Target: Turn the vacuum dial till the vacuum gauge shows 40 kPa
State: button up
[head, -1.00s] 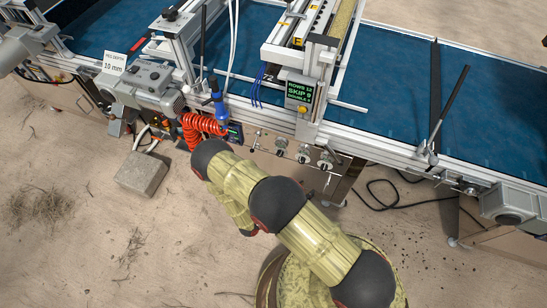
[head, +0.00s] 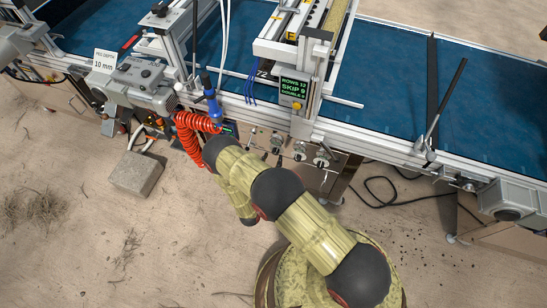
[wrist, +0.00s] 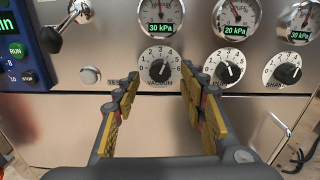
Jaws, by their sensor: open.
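The vacuum dial (wrist: 159,68) is a black knob with a white pointer on a white numbered plate, labelled VACUUM, in the wrist view. Its pointer is tilted up and to the right. The vacuum gauge (wrist: 160,14) is right above it, cut by the top edge, and its green readout shows 30 kPa. My gripper (wrist: 160,80) is open, with one yellow-padded finger to the left of the dial and one to the right. The fingers appear apart from the knob.
To the right are a second dial (wrist: 229,67) under a 20 kPa gauge (wrist: 236,14) and a third dial (wrist: 282,70) under a 30 kPa gauge (wrist: 299,22). A button (wrist: 90,75), a lever (wrist: 75,16) and a blue control box (wrist: 22,45) are at left.

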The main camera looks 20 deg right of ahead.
aim_at(276, 151)
jog(key=shift+x, duration=1.2)
jog(key=shift+c, duration=1)
grip_shut()
